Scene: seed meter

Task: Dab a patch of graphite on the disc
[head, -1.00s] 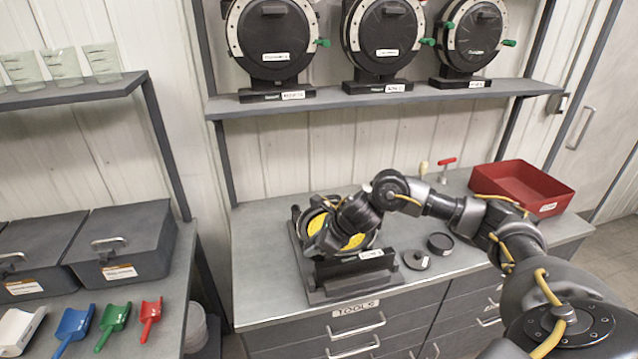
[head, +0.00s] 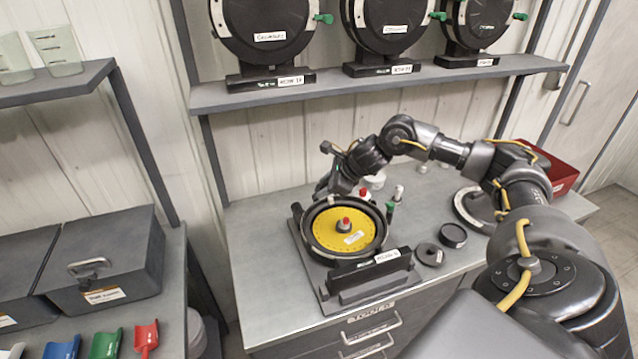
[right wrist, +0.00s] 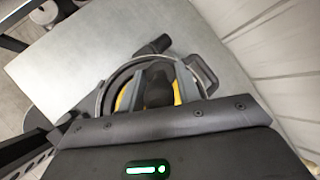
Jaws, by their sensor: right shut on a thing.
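The seed meter (head: 385,256) stands on the bench in the head view. Its yellow disc (head: 324,232) faces up inside a dark ring, with a red-tipped hub (head: 345,223) at the centre and a white label. My right gripper (head: 322,188) is at the meter's far left rim, pointing down. In the right wrist view, its fingers (right wrist: 157,90) close on a dark thing (right wrist: 156,88) over the meter, with bits of yellow beside it. I cannot tell whether it touches the disc. An open black tin (head: 452,236) and a dark round lid (head: 430,254) lie right of the meter. My left gripper is out of view.
A loose ring (head: 474,210) lies on the bench behind my right arm, near a red tray (head: 562,176). Small green and red-topped items stand behind the meter. Several meters stand on the shelf (head: 400,88) above. The bench's front left is clear.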

